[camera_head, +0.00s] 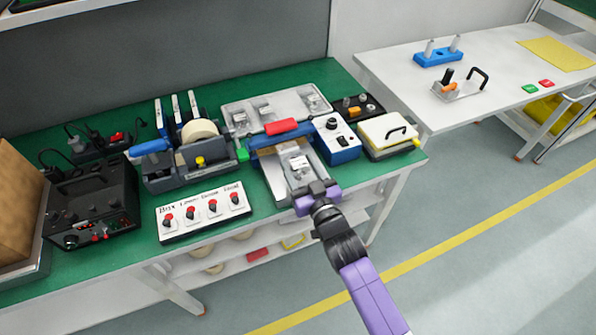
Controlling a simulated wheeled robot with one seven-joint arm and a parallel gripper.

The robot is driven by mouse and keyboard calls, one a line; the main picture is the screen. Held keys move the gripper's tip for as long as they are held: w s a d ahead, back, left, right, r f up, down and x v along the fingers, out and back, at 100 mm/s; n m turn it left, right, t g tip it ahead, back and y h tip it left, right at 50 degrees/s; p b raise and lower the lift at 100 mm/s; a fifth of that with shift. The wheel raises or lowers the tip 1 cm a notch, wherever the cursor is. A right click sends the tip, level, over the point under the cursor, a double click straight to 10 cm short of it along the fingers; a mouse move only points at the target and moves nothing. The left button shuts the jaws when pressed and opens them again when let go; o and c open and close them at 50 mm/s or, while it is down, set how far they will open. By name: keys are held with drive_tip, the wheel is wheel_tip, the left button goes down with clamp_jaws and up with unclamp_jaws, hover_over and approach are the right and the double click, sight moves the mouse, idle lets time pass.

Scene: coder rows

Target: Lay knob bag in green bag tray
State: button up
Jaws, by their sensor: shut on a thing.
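My gripper (316,190), at the end of my purple arm, is at the front of the blue-framed sealer (268,148) on the green bench. It is shut on what looks like the small clear knob bag (299,164), which shows just beyond the fingers over the sealer's metal tray (277,181). The hand partly hides the grip. I cannot tell whether the bag touches the tray. A clear-grey tray (240,122) behind the sealer has compartments with small bags. No tray in view is plainly green; a small green tag (242,155) sits at the sealer's left.
A tape dispenser (178,165), a white knob panel (203,211) and a black power unit (88,212) are at left. A white table (490,100) stands at the back right.

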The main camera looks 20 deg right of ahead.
drive_tip(key=f, duration=0.1)
drive_tip(key=w+f+b, duration=0.1)
drive_tip(key=shift+d+f+b, duration=0.1)
drive_tip(key=shift+f+b, duration=0.2)
drive_tip(key=shift+f, duration=0.45)
drive_tip(key=shift+f, duration=0.2)
drive_tip(key=o, duration=1.5)
drive_tip(key=shift+r, duration=0.15)
drive_tip(key=shift+s+r, duration=0.1)
drive_tip(key=shift+s, duration=0.05)
drive_tip(key=s, duration=1.2)
drive_tip(key=shift+w, duration=0.1)
